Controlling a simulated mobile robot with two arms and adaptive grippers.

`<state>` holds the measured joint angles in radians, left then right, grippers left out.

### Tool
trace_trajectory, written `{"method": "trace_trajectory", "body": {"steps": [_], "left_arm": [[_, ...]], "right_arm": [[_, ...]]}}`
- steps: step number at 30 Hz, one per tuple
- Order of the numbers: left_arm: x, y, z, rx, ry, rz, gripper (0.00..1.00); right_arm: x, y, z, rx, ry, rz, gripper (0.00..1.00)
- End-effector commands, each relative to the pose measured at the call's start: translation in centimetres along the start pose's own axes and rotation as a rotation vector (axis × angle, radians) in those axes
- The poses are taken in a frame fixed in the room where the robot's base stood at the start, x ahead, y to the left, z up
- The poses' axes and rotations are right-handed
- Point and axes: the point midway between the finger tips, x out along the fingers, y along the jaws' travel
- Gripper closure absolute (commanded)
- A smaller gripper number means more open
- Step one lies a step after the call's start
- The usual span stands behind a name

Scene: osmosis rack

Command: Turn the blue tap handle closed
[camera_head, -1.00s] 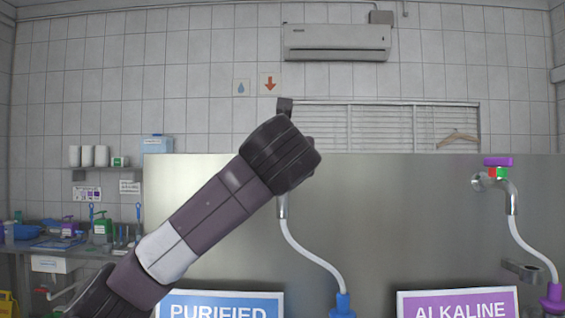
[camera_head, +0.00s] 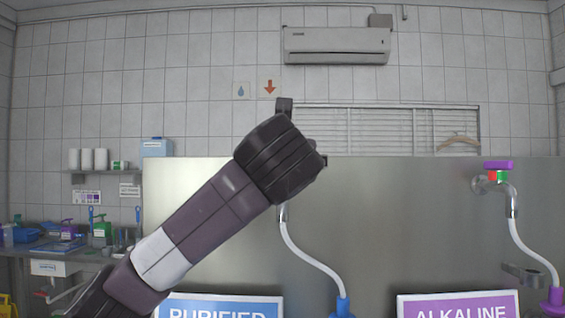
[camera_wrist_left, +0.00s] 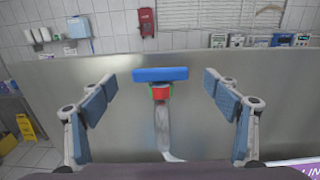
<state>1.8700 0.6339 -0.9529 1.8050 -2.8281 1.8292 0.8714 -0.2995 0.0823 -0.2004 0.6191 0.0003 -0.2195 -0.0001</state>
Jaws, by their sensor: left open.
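The blue tap handle (camera_wrist_left: 160,74) is a flat bar lying crosswise on top of its tap, with a red and green collar (camera_wrist_left: 160,92) below it. My left gripper (camera_wrist_left: 160,95) is open in the left wrist view, one finger on each side of the handle with a gap on both sides. In the head view my left arm and wrist (camera_head: 280,158) hide the blue handle and most of its tap. Only the spout end (camera_head: 283,210) shows below the wrist. My right gripper is in no view.
A steel panel (camera_head: 400,210) stands behind the taps. A second tap with a purple handle (camera_head: 498,165) is at the right. White hoses (camera_head: 310,260) hang from both spouts. A blue PURIFIED sign (camera_head: 220,306) and a purple ALKALINE sign (camera_head: 458,304) stand below.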

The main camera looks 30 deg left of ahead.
Motion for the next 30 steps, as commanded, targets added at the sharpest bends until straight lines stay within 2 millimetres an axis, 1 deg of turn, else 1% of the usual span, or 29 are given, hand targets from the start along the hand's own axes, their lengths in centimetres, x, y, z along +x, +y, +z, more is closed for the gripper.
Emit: {"method": "trace_trajectory", "body": {"steps": [1,7,13,18,30], "left_arm": [[-1.3,-0.2,0.2,0.0,-0.005,-0.005,0.19],[-6.4,-0.1,0.2,0.001,-0.006,-0.004,0.19],[-7.7,-0.4,0.6,0.005,-0.016,-0.009,0.19],[-8.5,-0.3,0.4,0.005,-0.011,-0.007,0.19],[-8.9,-0.1,0.0,0.0,0.001,0.0,0.19]], "right_arm": [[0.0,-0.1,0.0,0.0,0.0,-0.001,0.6],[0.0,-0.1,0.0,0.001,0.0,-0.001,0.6],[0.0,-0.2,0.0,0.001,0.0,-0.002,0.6],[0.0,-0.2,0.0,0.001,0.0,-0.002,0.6],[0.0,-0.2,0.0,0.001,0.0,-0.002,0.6]]}}
